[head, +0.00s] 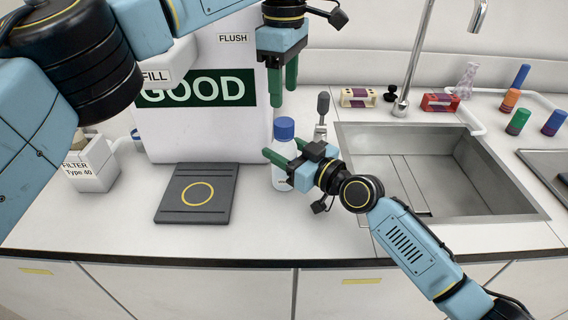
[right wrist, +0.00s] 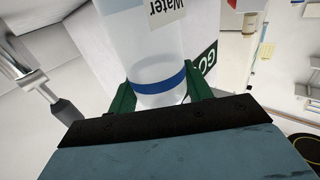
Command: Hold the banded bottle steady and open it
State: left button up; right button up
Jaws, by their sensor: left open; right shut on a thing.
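The banded bottle (head: 281,181) stands upright on the counter, whitish with a blue cap (head: 284,128). In the right wrist view, the bottle (right wrist: 150,52) shows a blue band (right wrist: 160,86) and a "Water" label. My right gripper (head: 286,155) is shut on the bottle's body below the cap, its green fingers on either side; they also show in the right wrist view (right wrist: 160,92). My left gripper (head: 284,96) is open and empty, pointing down above the cap and apart from it.
A white machine (head: 205,140) with a "GOOD" display stands behind the bottle. A dark pad (head: 168,205) with a yellow ring lies left. A sink (head: 450,180) with a tap is at the right. A filter box (head: 92,172) stands far left.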

aim_at(284, 121)
jog(key=c, duration=0.5)
pick_arm(q)
jog(key=m, duration=0.4)
pick_arm(e)
grip_shut()
pick_arm(q)
jog(key=m, duration=0.3)
jog(key=shift+m, duration=0.3)
jog(key=m, duration=0.5)
jog(key=shift+m, duration=0.3)
jog(key=m, duration=0.4)
jog(key=shift+f+m, duration=0.35)
jog(key=shift+m, duration=0.15)
notch_tip(284, 121, down, 7)
jog(key=shift+f, duration=0.15)
